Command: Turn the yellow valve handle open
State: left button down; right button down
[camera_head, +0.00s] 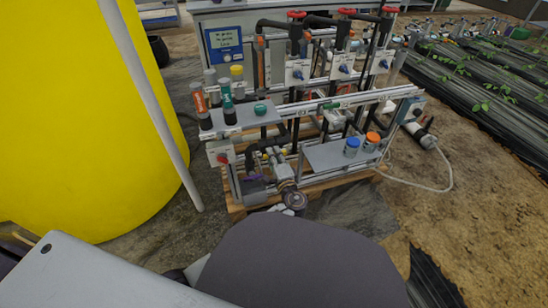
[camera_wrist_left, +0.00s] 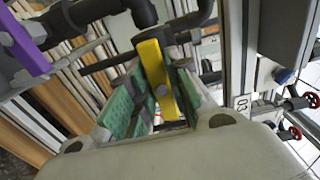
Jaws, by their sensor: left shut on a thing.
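The yellow valve handle (camera_wrist_left: 156,76) is a flat bar in the left wrist view, standing between the green-padded fingers of my left gripper (camera_wrist_left: 158,100). The gripper is shut on it, with a pad on each side. Dark pipework lies behind the handle. In the head view my left gripper (camera_head: 273,168) is small and reaches into the lower left front of the skid. My own arm and the skid hide most of the handle there. My right gripper is in neither view.
A purple handle (camera_wrist_left: 24,42) is left of the gripper on a dark pipe. Red knobs (camera_wrist_left: 294,132) and a grey box are at right. A yellow tank (camera_head: 80,120) stands to the left.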

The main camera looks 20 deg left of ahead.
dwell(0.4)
pick_arm(q)
jog(key=c, duration=1.4)
grip_release()
